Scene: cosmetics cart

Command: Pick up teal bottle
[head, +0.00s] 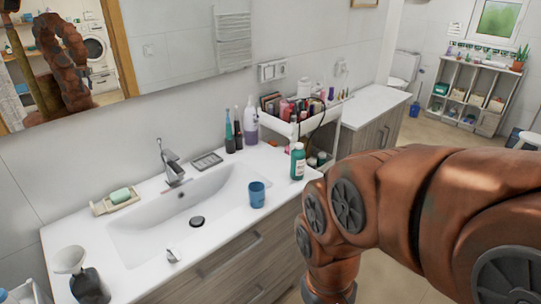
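The teal bottle (297,163) stands upright on the white sink counter, near its right front edge, in the head view. It has a white cap and a pale label band. My arm rises at the right of the picture and bends down in front of the counter, just right of the bottle. My gripper is below the picture's bottom edge, so its state and its distance from the bottle are hidden.
A blue cup (257,195) stands left of the bottle, by the basin (150,222). Two toothbrush-like items and a purple bottle (251,121) stand behind. The cosmetics cart (330,122) is packed close behind the teal bottle. A soap dish (116,202) lies far left.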

